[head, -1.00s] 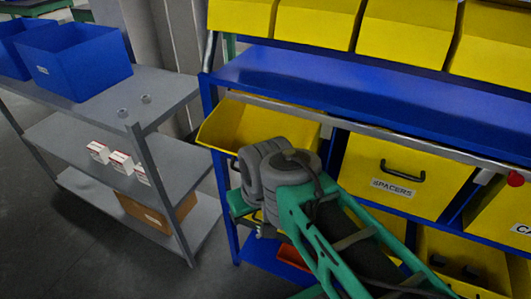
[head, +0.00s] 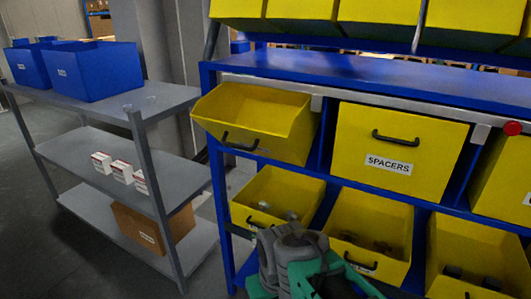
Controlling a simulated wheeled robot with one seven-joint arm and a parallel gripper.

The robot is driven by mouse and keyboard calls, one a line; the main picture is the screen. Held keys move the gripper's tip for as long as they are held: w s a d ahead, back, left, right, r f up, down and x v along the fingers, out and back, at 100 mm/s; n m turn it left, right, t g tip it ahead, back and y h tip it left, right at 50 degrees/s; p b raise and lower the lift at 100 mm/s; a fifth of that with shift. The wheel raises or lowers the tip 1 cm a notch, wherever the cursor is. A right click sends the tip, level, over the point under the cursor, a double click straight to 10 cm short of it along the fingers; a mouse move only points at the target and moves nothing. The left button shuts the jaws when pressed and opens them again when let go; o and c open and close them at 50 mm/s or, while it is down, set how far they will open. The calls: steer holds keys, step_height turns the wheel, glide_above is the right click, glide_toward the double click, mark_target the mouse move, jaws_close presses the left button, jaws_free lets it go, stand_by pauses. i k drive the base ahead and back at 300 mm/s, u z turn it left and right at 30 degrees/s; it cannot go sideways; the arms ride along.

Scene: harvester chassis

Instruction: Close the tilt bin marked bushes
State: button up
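No label that I can read says bushes. In the head view a yellow tilt bin (head: 250,117) at the upper left of the blue rack is tipped forward and open. Its front faces down, with a black handle (head: 240,145), and no label shows on it. To its right the bin marked SPACERS (head: 400,140) is shut. Below, several yellow bins stand open, among them the lower left bin (head: 275,190) and the lower middle bin (head: 370,220), with small dark parts inside. My green and grey arm shows at the bottom, below the open upper bin. My gripper's fingers do not show.
A blue worktop (head: 370,80) runs above the bins, with more yellow bins above it. A grey shelf unit (head: 165,105) on the left holds blue boxes (head: 95,70), small white-and-red boxes (head: 122,170) and a cardboard box (head: 150,225).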

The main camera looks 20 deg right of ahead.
mark_target(277, 124)
steer(key=z, duration=0.45)
steer(key=i, duration=0.55)
steer(key=u, duration=0.2)
steer(key=k, duration=0.9)
steer(key=u, duration=1.35)
steer(key=i, duration=0.7)
steer(key=u, duration=0.15)
